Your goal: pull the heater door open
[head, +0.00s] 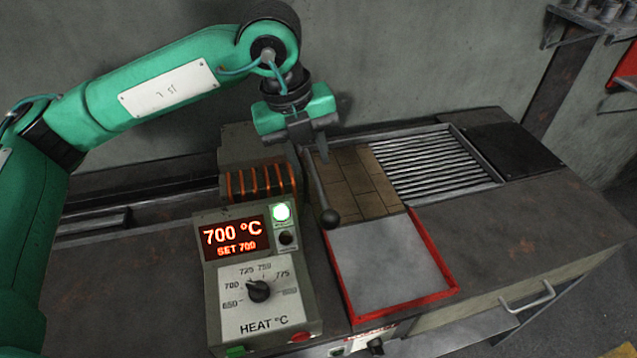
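The heater (258,172) is a grey block with glowing orange bars along its front, left of the middle of the bench. I cannot clearly make out its door from this angle. A dark lever with a round black knob (329,218) slants down along the heater's right side; I cannot tell whether it belongs to the door. My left gripper (322,158) points down just right of the heater, beside the lever's upper end. Its fingers overlap in view, so their opening and any contact are unclear. My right gripper is out of view.
A control box (256,283) reading 700 °C with a lit green lamp stands in front of the heater. To the right are brick tiles (358,180), a slatted grate (435,165) and a red-edged grey plate (392,268).

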